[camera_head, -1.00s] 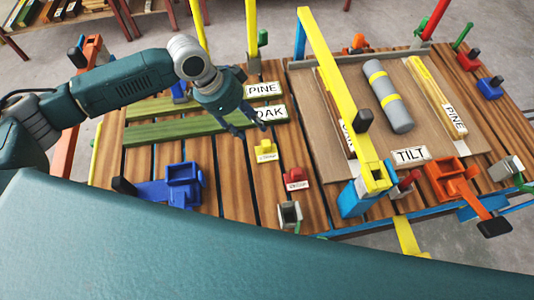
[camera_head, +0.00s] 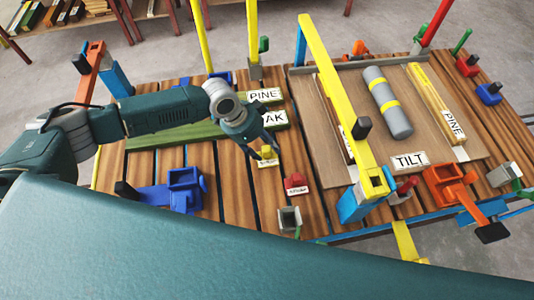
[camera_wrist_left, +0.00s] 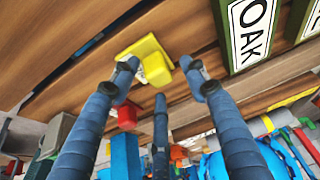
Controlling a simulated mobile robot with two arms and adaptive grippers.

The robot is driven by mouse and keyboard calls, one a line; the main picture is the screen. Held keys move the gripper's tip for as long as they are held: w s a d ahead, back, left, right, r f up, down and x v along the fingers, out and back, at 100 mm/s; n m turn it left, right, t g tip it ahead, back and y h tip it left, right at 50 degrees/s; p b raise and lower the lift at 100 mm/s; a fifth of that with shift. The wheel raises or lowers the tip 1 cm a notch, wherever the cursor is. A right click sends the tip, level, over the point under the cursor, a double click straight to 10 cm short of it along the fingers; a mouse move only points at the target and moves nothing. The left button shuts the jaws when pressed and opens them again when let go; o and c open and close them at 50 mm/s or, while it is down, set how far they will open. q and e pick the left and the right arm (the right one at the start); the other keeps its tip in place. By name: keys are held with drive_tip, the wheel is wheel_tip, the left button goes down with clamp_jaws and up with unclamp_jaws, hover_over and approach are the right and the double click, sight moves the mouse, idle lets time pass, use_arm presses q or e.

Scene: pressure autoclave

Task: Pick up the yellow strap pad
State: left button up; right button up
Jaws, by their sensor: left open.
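The yellow strap pad (camera_head: 267,150) is a small yellow block with a white label, on the wooden slatted table in front of the green boards. In the left wrist view the yellow strap pad (camera_wrist_left: 150,46) lies just beyond and between the fingertips. My left gripper (camera_head: 262,146) is at the pad, reaching down from above and partly covering it. Its blue fingers (camera_wrist_left: 160,74) are spread open in the left wrist view, and I cannot tell whether any touches the pad. My right gripper is not in view.
A red pad (camera_head: 296,181) sits close by to the front right. Green boards labelled PINE (camera_head: 264,95) and OAK lie behind. A blue clamp (camera_head: 183,188) stands to the left. A yellow bar (camera_head: 337,85) rises on the right beside the TILT board (camera_head: 440,133).

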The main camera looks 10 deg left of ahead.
use_arm(q)
drive_tip(key=shift+c, duration=0.3)
drive_tip(key=c, duration=1)
drive_tip(key=shift+r, duration=0.1)
